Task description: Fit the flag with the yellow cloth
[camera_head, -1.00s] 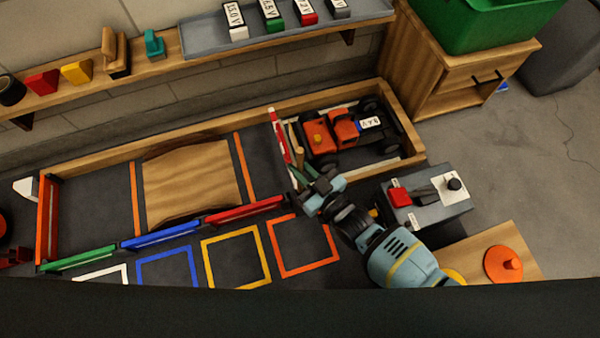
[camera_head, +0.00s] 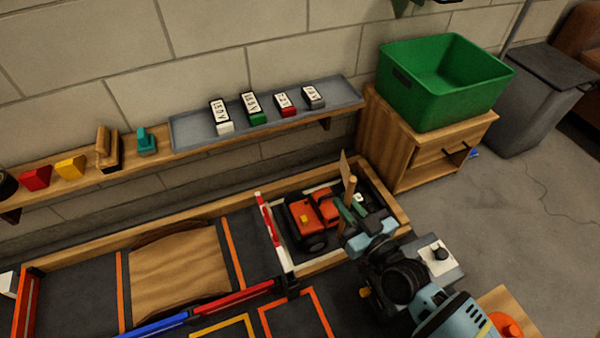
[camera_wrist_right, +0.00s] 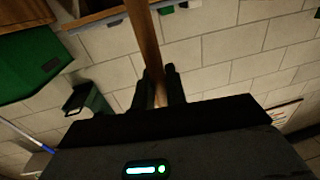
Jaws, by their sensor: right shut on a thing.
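My right gripper (camera_head: 352,212) is shut on a wooden stick (camera_head: 348,197), which stands nearly upright beside the orange car (camera_head: 301,222). A thin tan piece shows at the top of the stick (camera_head: 345,165); I cannot tell whether it is the yellow cloth. In the right wrist view the stick (camera_wrist_right: 144,38) runs up from between the dark fingers (camera_wrist_right: 159,88). The gripper and arm hide the car's right part. I cannot tell whether the stick touches the car. My left gripper is not in view.
The car stands in a wooden-walled bay with a red-and-white barrier (camera_head: 268,222) at its left. A wooden ramp (camera_head: 178,262) lies left of it. A grey shelf tray (camera_head: 190,134) holds several labelled blocks. A green bin (camera_head: 440,95) stands on a cabinet at the back right.

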